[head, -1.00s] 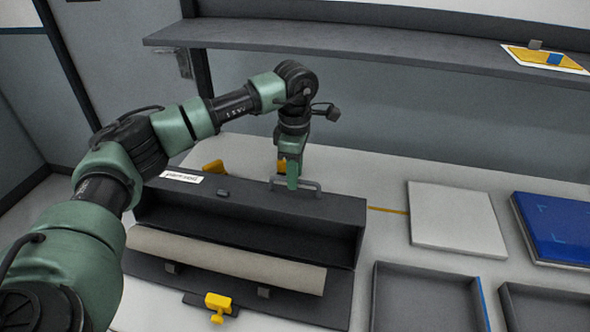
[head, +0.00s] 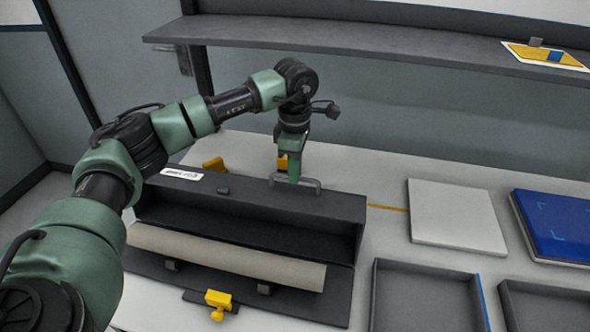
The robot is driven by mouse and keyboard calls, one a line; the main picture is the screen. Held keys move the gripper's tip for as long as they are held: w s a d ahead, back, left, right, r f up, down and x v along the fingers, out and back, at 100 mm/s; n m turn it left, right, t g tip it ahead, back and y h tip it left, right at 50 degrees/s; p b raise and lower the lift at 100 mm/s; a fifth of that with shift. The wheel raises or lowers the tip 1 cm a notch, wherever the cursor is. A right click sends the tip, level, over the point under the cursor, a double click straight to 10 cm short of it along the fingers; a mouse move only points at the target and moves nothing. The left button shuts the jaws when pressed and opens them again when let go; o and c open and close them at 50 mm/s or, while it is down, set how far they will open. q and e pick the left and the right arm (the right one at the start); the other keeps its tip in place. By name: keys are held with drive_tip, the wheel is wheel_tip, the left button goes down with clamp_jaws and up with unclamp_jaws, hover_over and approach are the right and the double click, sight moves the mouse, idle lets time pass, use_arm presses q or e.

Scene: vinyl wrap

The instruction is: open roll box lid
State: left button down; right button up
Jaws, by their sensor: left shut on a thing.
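The long dark roll box (head: 340,290) lies on the table with its front open. A beige roll (head: 225,256) lies along its front part. The dark lid (head: 250,203) stands raised behind the roll, with a label at its left and a grey handle (head: 311,184) near its right end. My left gripper (head: 294,178) points down at the handle and is shut on it. The gripper hides part of the handle. My right gripper is not in view.
A yellow clamp (head: 218,304) sits at the box's front edge, with more yellow parts (head: 213,164) behind it. A white slab (head: 456,217), a blue panel (head: 555,226) and dark trays (head: 428,300) lie to the right. A grey shelf (head: 370,48) runs across the back.

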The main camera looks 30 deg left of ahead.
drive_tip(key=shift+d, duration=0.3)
use_arm(q)
drive_tip(key=shift+r, duration=0.1)
idle(0.5)
